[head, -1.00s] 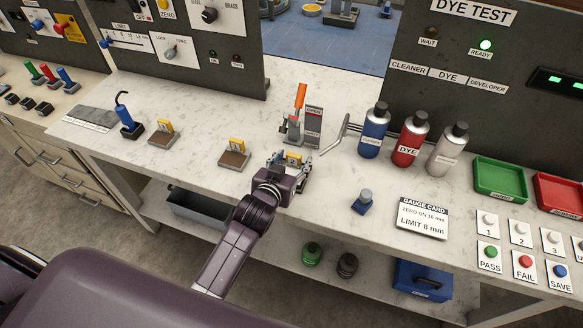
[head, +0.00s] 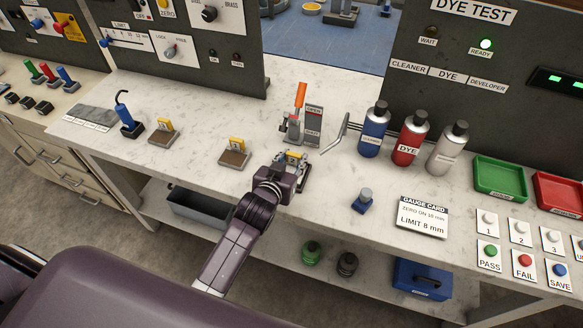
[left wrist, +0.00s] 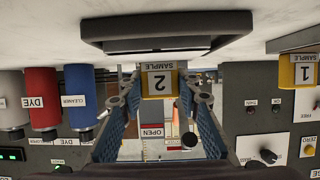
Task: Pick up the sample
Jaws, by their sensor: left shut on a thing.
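The yellow sample labelled 2 (left wrist: 158,82) shows upside down in the left wrist view, between my blue-padded fingers. My left gripper (left wrist: 158,98) is shut on it. In the head view the left gripper (head: 291,163) is at the front of the bench and mostly hides that sample. The sample appears to be still at its dark stand (left wrist: 150,42); I cannot tell whether they touch. Another yellow sample (head: 236,145) stands on a brown base to the left, and a further one (head: 165,126) stands farther left. My right gripper is not in view.
A clamp with an orange handle (head: 300,95) stands just behind the gripper. Blue (head: 374,135), red (head: 411,138) and white (head: 447,149) bottles stand to the right.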

